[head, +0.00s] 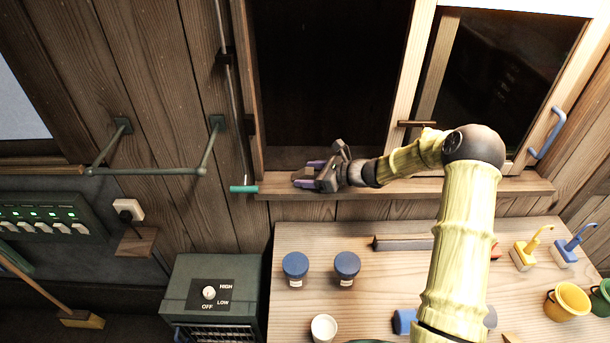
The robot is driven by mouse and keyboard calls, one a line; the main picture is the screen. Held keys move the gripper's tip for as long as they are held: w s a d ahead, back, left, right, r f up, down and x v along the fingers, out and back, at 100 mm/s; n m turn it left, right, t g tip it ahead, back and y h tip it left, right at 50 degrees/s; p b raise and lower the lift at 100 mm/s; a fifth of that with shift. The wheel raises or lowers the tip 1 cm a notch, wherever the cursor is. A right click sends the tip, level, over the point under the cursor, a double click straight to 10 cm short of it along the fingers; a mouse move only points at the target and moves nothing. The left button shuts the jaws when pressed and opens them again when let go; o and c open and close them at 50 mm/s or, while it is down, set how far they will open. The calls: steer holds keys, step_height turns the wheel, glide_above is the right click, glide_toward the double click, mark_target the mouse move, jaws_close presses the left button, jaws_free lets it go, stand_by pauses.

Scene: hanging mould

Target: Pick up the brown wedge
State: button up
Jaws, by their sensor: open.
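The brown wedge (300,175) appears as a small brown piece at the left part of the wooden window sill (400,187). The brown piece shows between and just beyond the fingertips. The fingers hide part of it, and I cannot tell whether they touch it. My arm reaches in from the right, low along the window.
A teal-ended rod (243,188) hangs left of the sill. Below is a wooden table (300,235) with two blue-lidded jars (295,268), a white cup (323,328), and yellow (567,301) and green pots. A grey heater (208,290) stands left of the table.

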mark_target(309, 172)
steer(key=c, duration=1.3)
step_height(309, 172, up, 10)
steer(key=b, duration=0.3)
